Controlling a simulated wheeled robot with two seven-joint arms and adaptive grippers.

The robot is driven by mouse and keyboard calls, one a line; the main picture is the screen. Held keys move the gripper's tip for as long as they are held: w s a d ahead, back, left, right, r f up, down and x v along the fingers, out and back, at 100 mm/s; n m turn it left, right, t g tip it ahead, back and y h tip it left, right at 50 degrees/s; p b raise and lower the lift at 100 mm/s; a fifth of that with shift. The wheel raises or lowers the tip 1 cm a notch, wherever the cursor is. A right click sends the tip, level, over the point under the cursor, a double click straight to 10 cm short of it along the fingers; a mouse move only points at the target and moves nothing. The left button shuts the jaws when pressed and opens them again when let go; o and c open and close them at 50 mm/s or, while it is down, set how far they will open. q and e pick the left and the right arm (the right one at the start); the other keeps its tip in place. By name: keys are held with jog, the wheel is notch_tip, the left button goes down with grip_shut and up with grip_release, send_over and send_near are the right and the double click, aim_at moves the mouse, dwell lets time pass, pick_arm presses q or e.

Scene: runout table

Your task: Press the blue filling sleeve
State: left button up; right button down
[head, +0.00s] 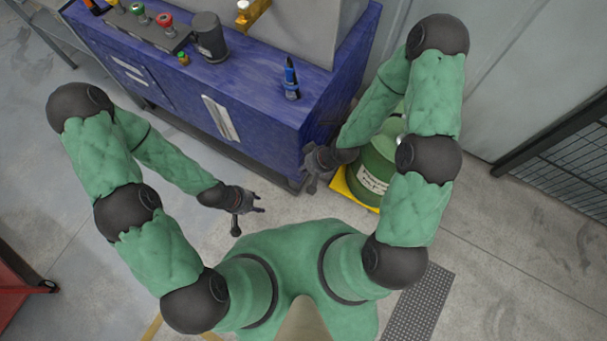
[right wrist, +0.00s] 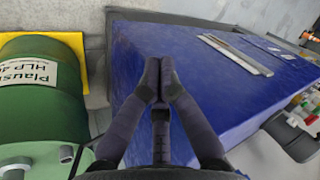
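A small upright blue and black piece (head: 291,80) stands on the blue cabinet top near its right front corner. It is the likeliest blue filling sleeve, but it is too small to be sure. My right gripper (head: 313,160) is in front of the cabinet's right end, below and apart from this piece. In the right wrist view its fingertips (right wrist: 158,77) meet with nothing between them, in front of the blue cabinet side. My left gripper (head: 258,204) is further left, in front of the cabinet, empty, and its fingers look apart. The piece does not show in the right wrist view.
The blue cabinet (head: 262,124) also carries a button panel (head: 150,27) and a dark grey cylinder (head: 209,37). A green drum (head: 368,172) stands on a yellow base beside the cabinet, close to my right arm. A mesh fence (head: 560,140) is at the right.

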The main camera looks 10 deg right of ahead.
pick_arm(q)
jog(key=shift+s+a+f+b, duration=0.25)
jog(key=shift+f+b, duration=0.1)
jog(key=shift+f, duration=0.1)
jog(key=shift+s+a+f+b, duration=0.2)
jog(key=shift+f+b, duration=0.1)
jog(key=shift+f, duration=0.1)
pick_arm(e)
jog(key=shift+m+g, duration=0.3)
jog(key=shift+m, duration=0.2)
jog(key=shift+s+a+f, duration=0.2)
jog(key=shift+s+f, duration=1.35)
pick_arm(q)
notch_tip(320, 180, down, 4)
jog(key=b, duration=0.3)
jog(key=shift+r, duration=0.25)
pick_arm(e)
jog(key=s+f+m+g+h, duration=0.1)
jog(key=s+f+m, duration=0.1)
jog(key=s+f, duration=0.3)
jog(key=shift+s+d+f, duration=0.25)
jog(key=shift+d+f, duration=0.1)
jog(key=shift+d, duration=0.05)
